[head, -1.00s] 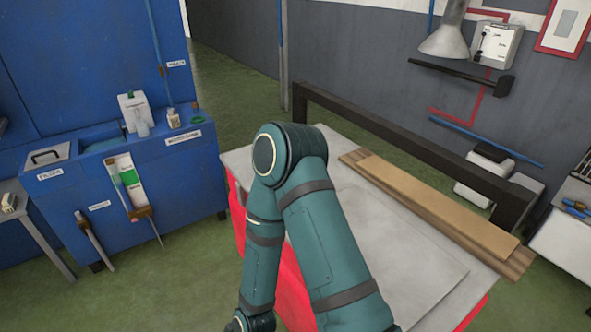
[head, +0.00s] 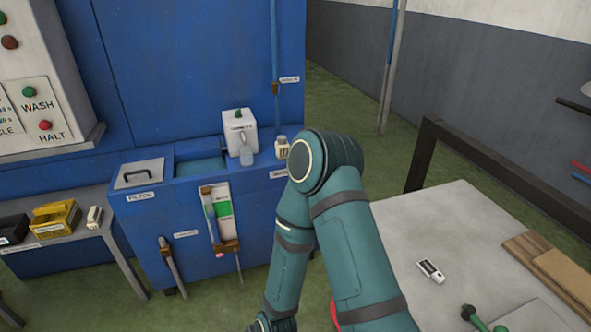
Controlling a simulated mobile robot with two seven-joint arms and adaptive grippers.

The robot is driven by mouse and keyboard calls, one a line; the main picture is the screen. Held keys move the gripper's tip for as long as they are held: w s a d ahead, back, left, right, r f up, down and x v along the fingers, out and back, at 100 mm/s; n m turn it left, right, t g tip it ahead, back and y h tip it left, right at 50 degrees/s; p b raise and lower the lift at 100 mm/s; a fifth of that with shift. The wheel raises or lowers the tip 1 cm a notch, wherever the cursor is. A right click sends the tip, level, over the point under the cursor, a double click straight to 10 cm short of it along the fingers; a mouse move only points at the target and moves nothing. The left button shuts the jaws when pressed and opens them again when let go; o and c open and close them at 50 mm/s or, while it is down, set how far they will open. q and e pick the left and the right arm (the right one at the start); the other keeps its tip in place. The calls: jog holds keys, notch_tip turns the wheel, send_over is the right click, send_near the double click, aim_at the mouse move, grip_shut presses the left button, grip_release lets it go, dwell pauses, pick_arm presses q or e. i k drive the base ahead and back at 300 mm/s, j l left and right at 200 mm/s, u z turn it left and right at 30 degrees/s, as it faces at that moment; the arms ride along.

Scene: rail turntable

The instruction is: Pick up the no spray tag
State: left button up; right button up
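No tag reading "no spray" can be made out. A small white item with a dark face (head: 431,271) lies flat on the grey-topped table at the right; its lettering is too small to read. A white and green plate (head: 222,212) is on the front of the blue machine, also too small to read. One of my teal arms rises from the bottom with its elbow in the middle of the view, hiding part of the machine's right side and the table's left edge. Neither gripper shows.
The blue machine (head: 145,225) carries a white dispenser (head: 238,130) and a small bottle (head: 281,147). A side bench at left holds a yellow box (head: 55,219). The grey table (head: 455,215) has wooden boards (head: 550,268) and a green-handled object (head: 473,314) at right. Green floor lies between.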

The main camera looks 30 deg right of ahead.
aim_at(430, 270)
jog(key=i+j+z, duration=0.2)
jog(key=i, duration=0.25)
jog(key=i+j+z, duration=0.1)
jog(key=i+z, duration=0.15)
jog(key=i, duration=0.2)
jog(key=z, duration=1.6)
